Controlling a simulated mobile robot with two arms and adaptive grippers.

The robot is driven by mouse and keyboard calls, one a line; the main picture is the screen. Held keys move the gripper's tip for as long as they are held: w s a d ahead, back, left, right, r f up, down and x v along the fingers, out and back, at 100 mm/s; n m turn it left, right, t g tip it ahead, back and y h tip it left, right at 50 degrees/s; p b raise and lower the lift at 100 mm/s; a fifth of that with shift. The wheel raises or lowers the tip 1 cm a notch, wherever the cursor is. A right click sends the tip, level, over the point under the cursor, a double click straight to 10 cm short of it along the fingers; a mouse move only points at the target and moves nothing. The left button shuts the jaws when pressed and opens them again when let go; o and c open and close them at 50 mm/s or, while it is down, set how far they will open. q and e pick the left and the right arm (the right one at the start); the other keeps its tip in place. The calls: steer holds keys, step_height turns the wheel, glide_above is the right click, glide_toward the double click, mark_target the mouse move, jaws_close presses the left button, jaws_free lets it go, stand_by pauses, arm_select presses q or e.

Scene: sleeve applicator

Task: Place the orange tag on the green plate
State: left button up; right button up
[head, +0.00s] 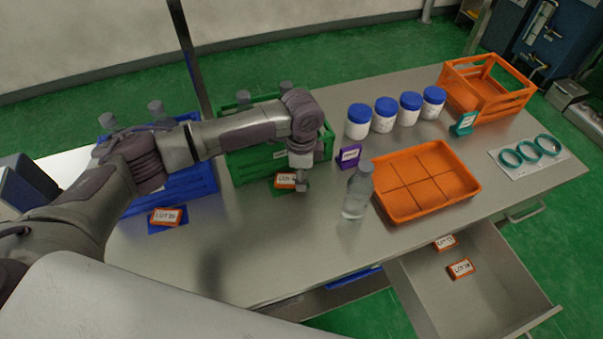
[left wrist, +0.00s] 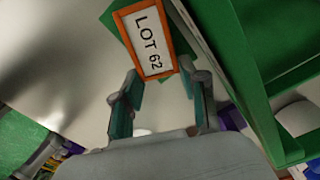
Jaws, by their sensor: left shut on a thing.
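The orange-framed tag (head: 285,181), lettered LOT 62 in the left wrist view (left wrist: 153,40), is at the green plate (left wrist: 112,22) in front of the green crate. The plate shows past the tag's edges. The tag looks turned relative to the plate; whether it touches it I cannot tell. My left gripper (head: 301,184) is shut on the near end of the tag, with its fingertips (left wrist: 161,73) at either side of it. My right gripper is not in view.
A green crate (head: 245,168) stands just behind the plate. A clear bottle (head: 356,195), a purple sign (head: 348,156) and an orange divided tray (head: 425,182) are to the right. Another orange tag (head: 165,217) lies left on a blue plate. An open drawer (head: 490,294) holds two tags.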

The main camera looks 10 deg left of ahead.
arm_select(q)
steer(key=shift+f, duration=0.35)
steer(key=shift+f, duration=0.1)
steer(key=o, duration=0.8)
step_height(320, 180, up, 12)
steer(key=shift+r+b, duration=0.15)
steer(key=shift+b, duration=0.95)
